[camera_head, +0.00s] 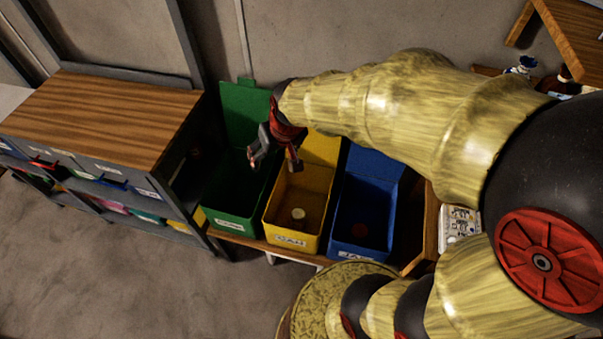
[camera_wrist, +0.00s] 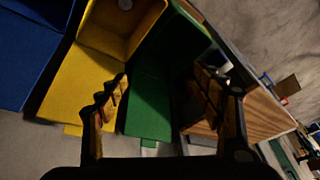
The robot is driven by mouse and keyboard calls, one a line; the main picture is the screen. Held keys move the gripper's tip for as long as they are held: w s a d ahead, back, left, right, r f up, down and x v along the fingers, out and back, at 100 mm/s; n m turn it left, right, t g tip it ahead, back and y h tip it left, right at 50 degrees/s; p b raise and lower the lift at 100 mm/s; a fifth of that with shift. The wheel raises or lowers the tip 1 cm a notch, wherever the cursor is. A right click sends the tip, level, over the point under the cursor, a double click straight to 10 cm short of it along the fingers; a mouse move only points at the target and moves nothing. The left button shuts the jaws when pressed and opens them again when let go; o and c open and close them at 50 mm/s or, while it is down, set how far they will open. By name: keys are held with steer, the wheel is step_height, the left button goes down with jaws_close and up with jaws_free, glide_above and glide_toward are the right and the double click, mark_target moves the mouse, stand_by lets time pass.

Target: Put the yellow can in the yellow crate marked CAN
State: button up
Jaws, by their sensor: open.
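The yellow crate (camera_head: 282,229) marked CAN stands between a green crate and a blue crate. A pale round-topped thing (camera_head: 298,213), consistent with the yellow can seen end-on, rests on its floor towards the labelled front; its side colour is not clear. It also shows at the top edge of the wrist view (camera_wrist: 125,4). My gripper (camera_head: 274,163) is open and empty above the back part of the green and yellow crates. In the wrist view its fingers (camera_wrist: 165,90) are spread wide with nothing between them. No other yellow can is visible.
The green crate (camera_head: 230,223) stands left and the blue crate (camera_head: 362,252) right, with a dark red round thing (camera_head: 359,230) inside. A wood-topped shelf unit (camera_head: 100,112) is at left. My arm hides part of the right side. The floor at front left is clear.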

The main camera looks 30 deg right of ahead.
steer(key=s+r+n+t, duration=0.1)
steer(key=s+r, duration=1)
steer(key=s, duration=0.4)
steer(key=shift+s+a+r+h, duration=0.25)
steer(key=shift+s+a+h, duration=0.05)
steer(key=shift+s+a, duration=0.1)
steer(key=shift+w, duration=0.1)
